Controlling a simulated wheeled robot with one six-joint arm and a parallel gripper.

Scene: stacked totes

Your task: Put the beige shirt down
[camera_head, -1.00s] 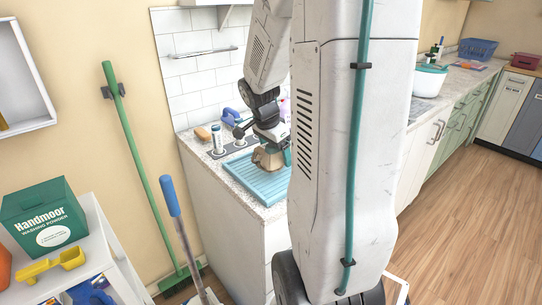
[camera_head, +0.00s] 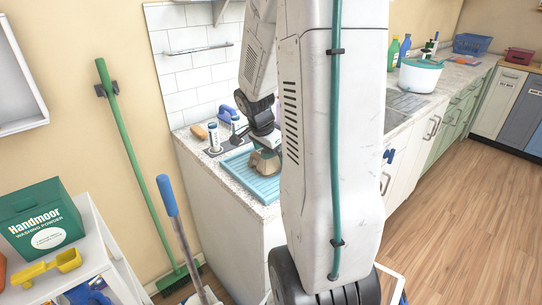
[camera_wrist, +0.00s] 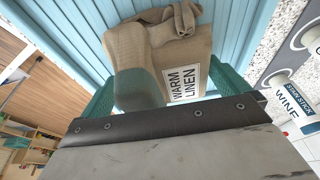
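The beige shirt (camera_head: 264,162) is a small bundle over the light blue ribbed tray (camera_head: 240,184) on the counter. My gripper (camera_head: 265,146) points down over the tray in the head view. The tray's blue ribs (camera_wrist: 82,30) lie behind the shirt; whether the shirt touches them I cannot tell.
White bottles (camera_head: 214,138), a brush (camera_head: 200,131) and a blue-handled item (camera_head: 226,113) stand behind the tray. A labelled bottle (camera_wrist: 285,95) is close to the right finger. A green broom (camera_head: 130,160) leans left; a washing powder box (camera_head: 42,220) sits on a white shelf.

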